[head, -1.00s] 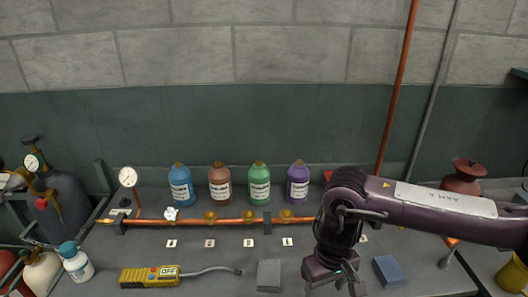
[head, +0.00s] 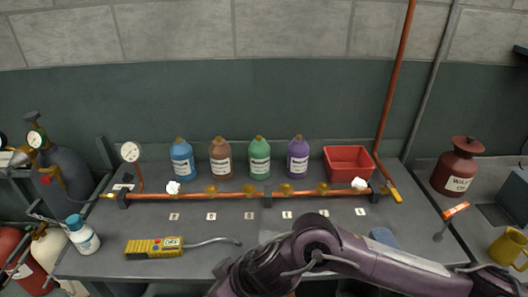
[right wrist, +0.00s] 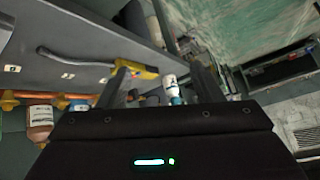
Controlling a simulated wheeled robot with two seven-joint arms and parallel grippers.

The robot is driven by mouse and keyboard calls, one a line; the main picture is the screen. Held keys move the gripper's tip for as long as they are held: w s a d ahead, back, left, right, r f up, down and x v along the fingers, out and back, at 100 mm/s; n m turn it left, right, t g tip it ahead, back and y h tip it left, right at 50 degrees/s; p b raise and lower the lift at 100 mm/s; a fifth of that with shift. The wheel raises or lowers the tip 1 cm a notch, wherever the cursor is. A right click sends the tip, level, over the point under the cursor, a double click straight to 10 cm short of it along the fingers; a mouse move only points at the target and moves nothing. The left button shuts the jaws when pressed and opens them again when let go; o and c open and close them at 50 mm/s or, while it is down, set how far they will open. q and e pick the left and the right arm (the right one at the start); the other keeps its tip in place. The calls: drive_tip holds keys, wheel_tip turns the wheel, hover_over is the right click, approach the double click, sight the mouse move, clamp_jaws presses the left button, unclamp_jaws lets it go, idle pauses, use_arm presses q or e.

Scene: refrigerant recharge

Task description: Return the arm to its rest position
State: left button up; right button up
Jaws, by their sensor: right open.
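My right arm (head: 345,258) crosses the bottom right of the head view, in front of the bench. Its gripper is below the edge of that view. In the right wrist view my right gripper (right wrist: 160,78) has its two dark fingers apart with nothing held between them. The yellow detector and a white bottle show beyond the fingers, tilted in that picture. My left arm and gripper are not in view.
A copper pipe (head: 225,195) with brass fittings runs along the bench (head: 95,262). Several coloured bottles (head: 260,160) and a red bin (head: 347,160) stand behind it. A yellow detector (head: 153,247) lies in front. The arm partly hides a blue block (head: 383,236).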

wheel_tip(320, 180, up, 7)
drive_tip(key=w+a+m+t+y, duration=0.1)
drive_tip(key=a+t+y, duration=0.1)
drive_tip(key=a+t, duration=0.15)
drive_tip(key=w+d+m+t+h, duration=0.3)
drive_tip(key=d+m, duration=0.1)
drive_tip(key=d, duration=0.7)
drive_tip(key=s+d+f+m+g+h, duration=0.1)
drive_tip(key=s+d+f+g+h, duration=0.1)
drive_tip(key=s+d+f, duration=0.35)
drive_tip(key=s+d+f+m+g+h, duration=0.2)
drive_tip(key=d+f, duration=0.1)
drive_tip(key=d, duration=0.6)
drive_tip(key=s+d+f+m+g+h, duration=0.1)
drive_tip(key=s+d+f+h, duration=0.25)
drive_tip(key=d, duration=0.45)
wheel_tip(320, 180, down, 29)
drive_tip(key=s+g+b, duration=0.1)
drive_tip(key=s+d+f+g+b, duration=0.1)
drive_tip(key=s+d+f, duration=0.2)
drive_tip(key=s+f, duration=1.7)
wheel_tip(320, 180, down, 2)
drive_tip(key=shift+s+g+y, duration=0.35)
